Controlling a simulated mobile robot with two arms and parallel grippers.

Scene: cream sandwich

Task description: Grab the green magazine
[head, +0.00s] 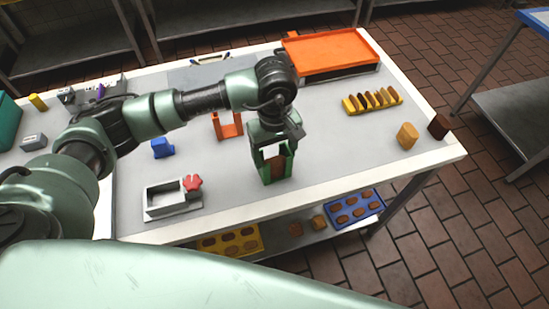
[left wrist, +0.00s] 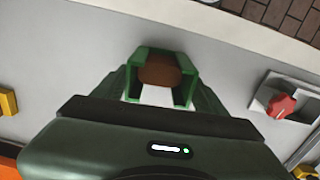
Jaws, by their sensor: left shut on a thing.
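The green magazine (head: 272,173) is an upright green frame near the front middle of the table in the head view. A brown oval piece shows inside it. My left gripper (head: 273,150) comes down over the magazine from above and is shut on it. In the left wrist view the green magazine (left wrist: 143,56) sits between the fingers of my left gripper (left wrist: 160,88), with the brown piece (left wrist: 159,71) inside. I cannot tell whether its base touches the table. My right gripper is not in view.
An orange frame (head: 228,129) and a blue piece (head: 162,148) stand behind and left. A white fixture with a red knob (head: 192,183) is left of the magazine. An orange tray (head: 330,50) and a yellow rack (head: 372,102) are further back.

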